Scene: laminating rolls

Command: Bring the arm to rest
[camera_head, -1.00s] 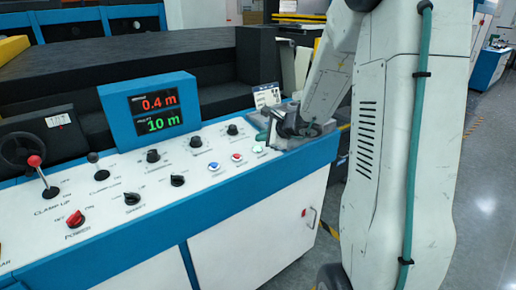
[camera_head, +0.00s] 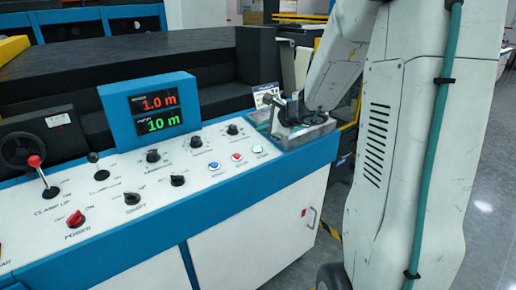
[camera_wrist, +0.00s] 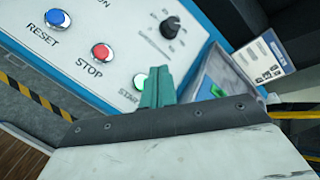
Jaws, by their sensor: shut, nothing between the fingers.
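My gripper (camera_head: 273,120) is at the right end of the white control panel (camera_head: 110,210), raised above the panel and apart from the buttons. In the wrist view its teal fingers (camera_wrist: 156,88) are shut together with nothing between them. The green START button (camera_wrist: 139,80) shows just left of the fingers in that view. My arm reaches down to the panel from the upper right, in front of the camera.
A shallow tray (camera_head: 318,130) is at the panel's right end, close to my gripper. A blue display box (camera_head: 150,110) reads 1.0 m in red and 10 m in green. Levers, knobs and buttons stand up from the panel. Open floor (camera_head: 490,215) lies to the right.

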